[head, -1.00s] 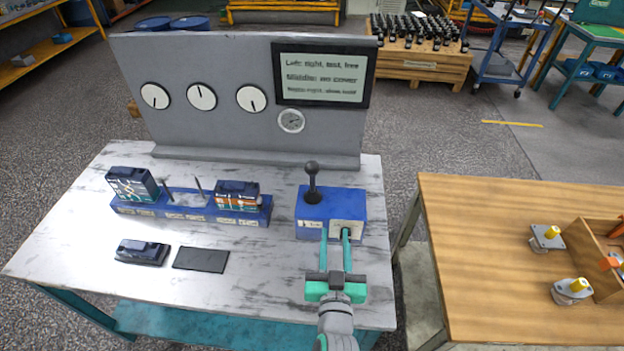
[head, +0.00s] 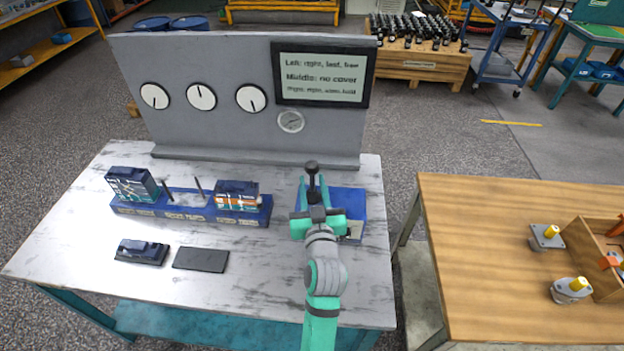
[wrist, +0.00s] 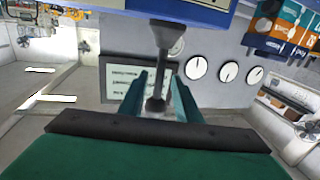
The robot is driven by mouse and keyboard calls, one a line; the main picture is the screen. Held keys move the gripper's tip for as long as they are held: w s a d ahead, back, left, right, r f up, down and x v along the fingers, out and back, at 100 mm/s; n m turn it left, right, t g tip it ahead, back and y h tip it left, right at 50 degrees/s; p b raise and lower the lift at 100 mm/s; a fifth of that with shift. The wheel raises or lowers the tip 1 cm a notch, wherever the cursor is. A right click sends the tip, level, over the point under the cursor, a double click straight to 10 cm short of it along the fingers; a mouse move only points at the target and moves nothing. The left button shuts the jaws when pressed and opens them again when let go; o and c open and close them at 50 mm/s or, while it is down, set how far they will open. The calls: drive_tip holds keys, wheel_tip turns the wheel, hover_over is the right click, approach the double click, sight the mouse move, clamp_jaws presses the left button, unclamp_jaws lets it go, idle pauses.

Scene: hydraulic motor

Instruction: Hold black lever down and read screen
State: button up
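The black lever (head: 311,167) stands upright on the blue box (head: 352,203) at the right of the workbench. My gripper (head: 316,192) is at the lever, with its green fingers on either side. In the wrist view the lever's shaft and knob (wrist: 156,100) lie between the two fingertips (wrist: 158,85), with gaps visible on both sides, so the gripper looks open around it. The screen (head: 322,75) on the grey panel is lit and shows three lines. I read "Left: right, last, free" uncertainly and "Middle: no cover"; the smaller third line is blurred.
The grey panel (head: 200,125) behind carries three white dials and a small gauge (head: 291,121). A blue valve rack (head: 190,208) and a dark flat plate (head: 201,259) lie left of the box. A wooden table (head: 480,270) stands to the right.

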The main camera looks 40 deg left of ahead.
drive_tip(key=shift+x, duration=1.15)
clamp_jaws()
